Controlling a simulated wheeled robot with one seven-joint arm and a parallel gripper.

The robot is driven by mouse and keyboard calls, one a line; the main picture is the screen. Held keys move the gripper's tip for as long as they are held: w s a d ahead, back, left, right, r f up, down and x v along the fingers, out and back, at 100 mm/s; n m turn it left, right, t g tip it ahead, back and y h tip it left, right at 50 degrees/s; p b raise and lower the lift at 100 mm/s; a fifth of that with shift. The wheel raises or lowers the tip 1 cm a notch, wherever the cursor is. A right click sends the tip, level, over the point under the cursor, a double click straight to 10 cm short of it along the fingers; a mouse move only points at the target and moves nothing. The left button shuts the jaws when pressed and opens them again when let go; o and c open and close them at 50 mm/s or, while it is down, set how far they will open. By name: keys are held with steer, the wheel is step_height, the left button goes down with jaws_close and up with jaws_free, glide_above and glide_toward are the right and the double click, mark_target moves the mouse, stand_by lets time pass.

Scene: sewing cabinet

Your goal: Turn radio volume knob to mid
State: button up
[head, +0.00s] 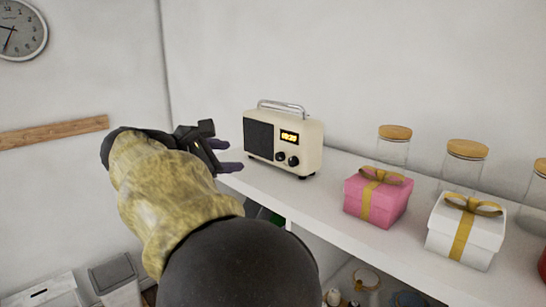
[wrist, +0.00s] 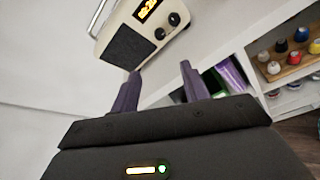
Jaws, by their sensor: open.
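A cream radio (head: 284,143) stands upright on the white shelf top. It has a dark speaker grille, a lit orange display (head: 289,136) and two black knobs (head: 286,158) low on its front. In the wrist view the radio (wrist: 143,32) is at the top, tilted, with its two knobs (wrist: 167,26) at its right side. My gripper (head: 230,157) is left of the radio in the head view, in front of the shelf edge. In the wrist view its two purple fingers (wrist: 160,80) are apart with nothing between them, and do not touch the radio.
On the white shelf (head: 325,193) right of the radio are a pink gift box (head: 370,203), a white gift box (head: 455,238) and several glass jars (head: 392,150). Thread spools (wrist: 282,46) sit in a lower compartment. A wall is behind the radio.

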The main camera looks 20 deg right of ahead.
mark_target(278, 158)
steer(key=p+x, duration=0.5)
steer(key=x, duration=1.1)
steer(key=shift+s+d+p, duration=0.1)
steer(key=shift+d+p, duration=0.05)
steer(key=shift+p, duration=0.25)
steer(key=shift+w+d+f, duration=0.25)
steer(key=shift+w+d, duration=0.1)
steer(key=shift+s, duration=0.1)
steer(key=c, duration=1)
